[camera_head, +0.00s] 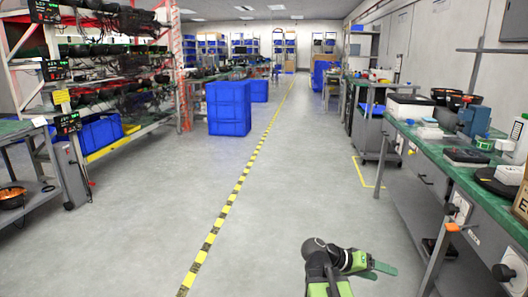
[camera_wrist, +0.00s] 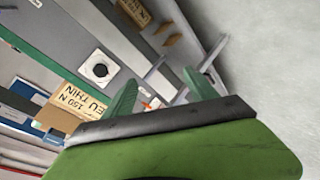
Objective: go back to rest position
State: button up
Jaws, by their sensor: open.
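My gripper (camera_head: 383,268) shows at the bottom right of the head view, on the green and black arm. It is over the grey floor, left of the workbench and apart from it. In the wrist view, its two green fingers (camera_wrist: 162,92) stand apart with nothing between them. The workbench side shows tilted behind the fingers, with a cardboard box (camera_wrist: 72,98) marked with printed letters.
A workbench (camera_head: 440,158) with a green top and several items runs along the right. A rack (camera_head: 88,148) with cables stands at the left. Blue crates (camera_head: 229,108) stand mid-floor. The aisle with the yellow-black floor line (camera_head: 237,187) is clear.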

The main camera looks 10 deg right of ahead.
jog(key=w+a+f+n+t+y, duration=0.1)
jog(key=a+f+n+y, duration=0.45)
jog(key=a, duration=0.85)
jog(key=w+a+f+n+y, duration=0.15)
jog(key=a+f+y, duration=0.6)
jog(key=a, duration=0.75)
notch_tip(320, 180, up, 36)
jog(key=p, duration=3.6)
jog(key=shift+s+d+r+n+p, duration=0.25)
jog(key=shift+s+d+n+p, duration=0.05)
jog(key=shift+s+n, duration=0.1)
